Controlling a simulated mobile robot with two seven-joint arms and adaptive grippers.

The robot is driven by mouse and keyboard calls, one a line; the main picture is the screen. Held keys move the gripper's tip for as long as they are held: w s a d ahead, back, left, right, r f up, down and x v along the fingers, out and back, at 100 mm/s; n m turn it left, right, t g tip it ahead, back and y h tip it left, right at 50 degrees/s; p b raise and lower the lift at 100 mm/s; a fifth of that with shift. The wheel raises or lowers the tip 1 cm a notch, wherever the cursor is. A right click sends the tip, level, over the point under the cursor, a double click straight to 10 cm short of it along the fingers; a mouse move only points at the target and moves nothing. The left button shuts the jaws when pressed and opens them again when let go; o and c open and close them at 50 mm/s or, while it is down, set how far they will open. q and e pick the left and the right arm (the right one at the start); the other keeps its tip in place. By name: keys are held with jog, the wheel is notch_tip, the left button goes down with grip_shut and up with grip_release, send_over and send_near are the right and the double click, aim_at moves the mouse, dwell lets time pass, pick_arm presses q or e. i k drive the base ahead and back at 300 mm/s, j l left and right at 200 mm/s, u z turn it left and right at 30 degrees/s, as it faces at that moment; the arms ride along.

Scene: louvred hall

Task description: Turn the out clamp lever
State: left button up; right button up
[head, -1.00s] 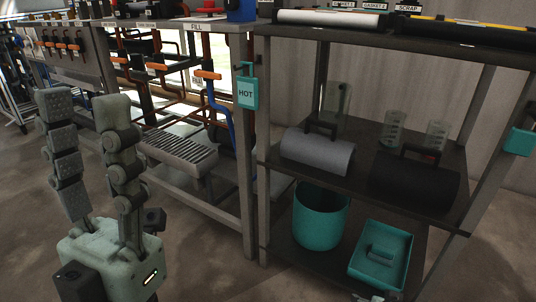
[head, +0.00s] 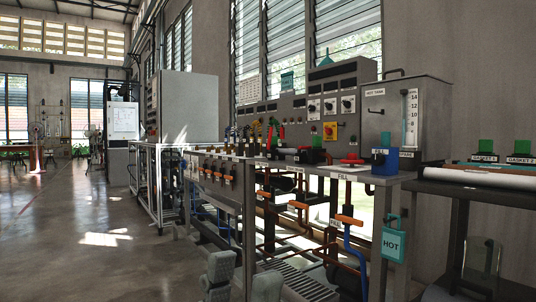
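My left gripper (head: 243,281) shows at the bottom of the head view. Its two grey fingers point up and stand apart, with nothing between them; the rest is cut off by the frame edge. It is well in front of and below the bench top. A row of small upright levers with coloured handles (head: 256,127) stands on the bench (head: 340,172) at mid-distance. Their labels are too small to read, so I cannot tell which is the out clamp lever. My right gripper is not in view.
Orange-handled valves (head: 348,220) and pipes sit under the bench, with a teal HOT tag (head: 393,244) at its corner. The hot tank (head: 405,115) stands at the back right, beside a dark shelf (head: 455,190). Open floor (head: 90,240) lies to the left.

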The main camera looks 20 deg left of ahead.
aim_at(270, 131)
jog(key=i+j+u, duration=0.15)
jog(key=i+j, duration=0.35)
jog(key=i+j+u, duration=0.15)
jog(key=i+j, duration=0.25)
jog(key=i, duration=0.2)
jog(key=i+j+u, duration=0.15)
jog(key=i+j, duration=0.25)
jog(key=i, duration=0.2)
jog(key=k, duration=0.5)
